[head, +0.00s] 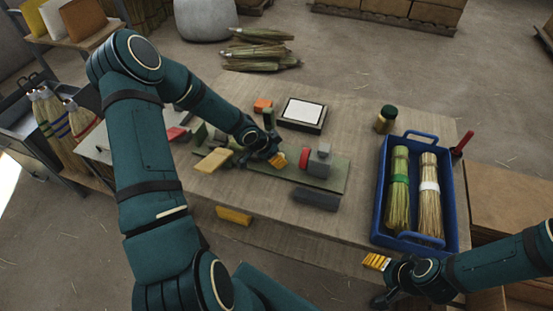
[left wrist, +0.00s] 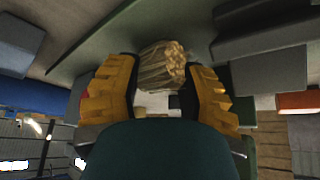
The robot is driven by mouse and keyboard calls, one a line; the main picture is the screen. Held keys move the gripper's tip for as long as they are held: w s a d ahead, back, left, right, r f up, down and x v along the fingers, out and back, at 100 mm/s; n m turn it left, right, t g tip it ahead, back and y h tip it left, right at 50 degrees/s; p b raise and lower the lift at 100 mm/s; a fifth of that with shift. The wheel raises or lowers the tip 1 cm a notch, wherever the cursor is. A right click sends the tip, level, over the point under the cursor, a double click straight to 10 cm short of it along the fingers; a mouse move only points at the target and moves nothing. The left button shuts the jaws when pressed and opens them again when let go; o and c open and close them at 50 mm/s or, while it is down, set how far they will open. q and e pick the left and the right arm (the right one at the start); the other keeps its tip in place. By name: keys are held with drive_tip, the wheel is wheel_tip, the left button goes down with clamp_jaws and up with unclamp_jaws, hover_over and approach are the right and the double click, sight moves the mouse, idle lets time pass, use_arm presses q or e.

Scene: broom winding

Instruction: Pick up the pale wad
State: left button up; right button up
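The pale wad looks to be a short straw bundle (left wrist: 162,64) with cut ends showing, between and just past the fingertips in the left wrist view. In the head view it is hidden by my left gripper (head: 278,159), which is low over the green board (head: 325,178) on the bench. The left fingers (left wrist: 163,85) stand apart on either side of the wad; I see no clear grip on it. My right gripper (head: 376,262) is by the bench's front edge, below the blue crate, with nothing visible in it; its finger gap is unclear.
A grey block with a red disc (head: 319,163) stands right of my left gripper. A dark grey bar (head: 316,197) lies in front, a yellow block (head: 213,160) left. A white-topped box (head: 303,112) is behind. The blue crate (head: 452,205) holds two brooms.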

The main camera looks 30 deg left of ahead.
use_arm(q)
drive_tip(key=shift+r+p, duration=3.1)
drive_tip(key=shift+r, duration=5.9)
